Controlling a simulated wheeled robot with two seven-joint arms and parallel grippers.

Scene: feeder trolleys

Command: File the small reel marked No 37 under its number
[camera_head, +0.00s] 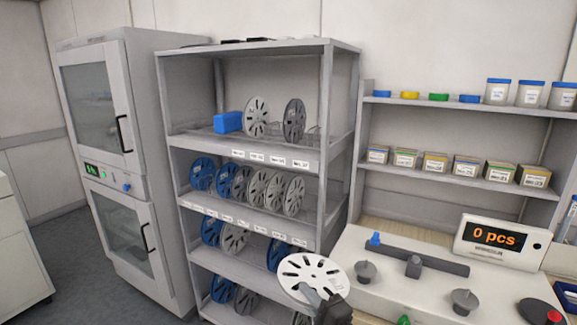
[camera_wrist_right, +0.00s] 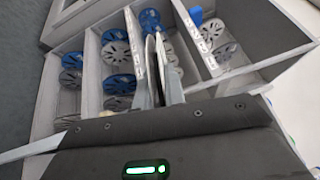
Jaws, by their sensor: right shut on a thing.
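A small white reel (camera_head: 310,268) with slots is held in front of the lower right of the grey reel rack (camera_head: 326,95). My right gripper (camera_head: 322,297) is shut on the reel near its lower edge. In the right wrist view the reel (camera_wrist_right: 155,60) is seen edge-on between the fingers. No number can be read on it. The rack's shelves carry upright blue, white and grey reels, with number labels (camera_head: 257,157) along the front edges, too small to read surely. The upper labelled row has several reels (camera_head: 243,184); free room shows at its right end. My left gripper is not in view.
A bench with a counter display (camera_head: 494,236) reading "0 pcs" and grey knobs stands at the right. Above it are shelves of boxes (camera_head: 435,161) and jars (camera_head: 529,93). A grey cabinet (camera_head: 173,120) stands left of the rack. A blue box (camera_head: 228,122) sits on the rack's upper shelf.

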